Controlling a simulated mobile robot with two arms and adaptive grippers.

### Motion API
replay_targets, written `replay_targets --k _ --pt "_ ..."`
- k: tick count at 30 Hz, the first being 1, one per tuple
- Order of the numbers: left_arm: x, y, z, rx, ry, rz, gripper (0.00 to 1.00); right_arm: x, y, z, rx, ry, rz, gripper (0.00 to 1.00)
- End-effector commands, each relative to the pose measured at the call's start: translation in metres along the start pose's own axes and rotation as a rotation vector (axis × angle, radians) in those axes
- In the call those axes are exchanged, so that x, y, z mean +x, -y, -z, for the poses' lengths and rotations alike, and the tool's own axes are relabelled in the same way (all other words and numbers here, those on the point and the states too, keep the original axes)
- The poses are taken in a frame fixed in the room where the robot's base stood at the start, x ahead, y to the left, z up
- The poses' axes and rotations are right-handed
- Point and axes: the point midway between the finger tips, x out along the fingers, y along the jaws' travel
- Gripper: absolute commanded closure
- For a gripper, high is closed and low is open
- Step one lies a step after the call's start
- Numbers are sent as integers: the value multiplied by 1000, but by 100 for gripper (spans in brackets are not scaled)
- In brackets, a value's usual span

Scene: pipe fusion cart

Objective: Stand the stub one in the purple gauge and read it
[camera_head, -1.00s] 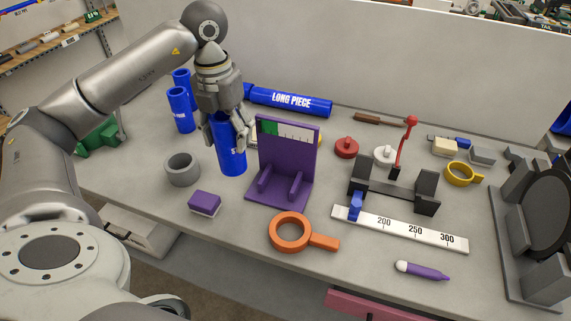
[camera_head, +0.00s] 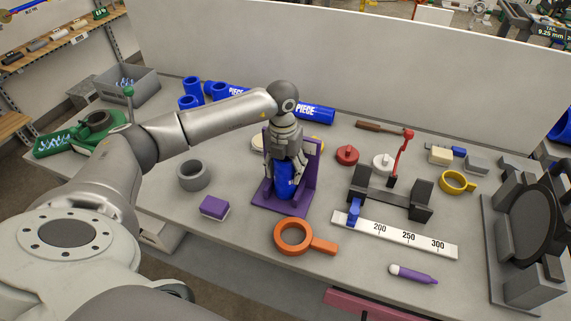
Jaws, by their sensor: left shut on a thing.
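My left gripper (camera_head: 285,172) points down and is shut on a blue stub (camera_head: 286,187), whose lettering is mostly covered by the fingers. The stub is upright in front of the back plate of the purple gauge (camera_head: 311,170), over its base. I cannot tell whether the stub's foot touches the base. My arm and the stub hide most of the gauge's white and green scale. My right gripper is not in view.
An orange ring with a handle (camera_head: 293,237), a purple block (camera_head: 214,208) and a grey ring (camera_head: 194,175) lie around the gauge. A long blue pipe (camera_head: 315,113) lies behind. A black clamp with a red lever (camera_head: 407,160) and a white ruler (camera_head: 395,236) stand to the right.

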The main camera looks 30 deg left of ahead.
Motion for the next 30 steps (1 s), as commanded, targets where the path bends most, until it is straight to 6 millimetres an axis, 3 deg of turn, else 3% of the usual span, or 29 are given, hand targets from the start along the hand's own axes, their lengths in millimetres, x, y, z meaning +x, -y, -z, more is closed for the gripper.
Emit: replay_targets --k 10,11,16,30 --pt "5 0 0 1 1 0 81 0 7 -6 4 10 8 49" --pt "6 0 0 1 0 0 41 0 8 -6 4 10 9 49" --pt "5 0 0 1 0 0 19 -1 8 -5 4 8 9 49" --pt "-4 0 -1 0 4 1 18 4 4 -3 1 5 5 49"
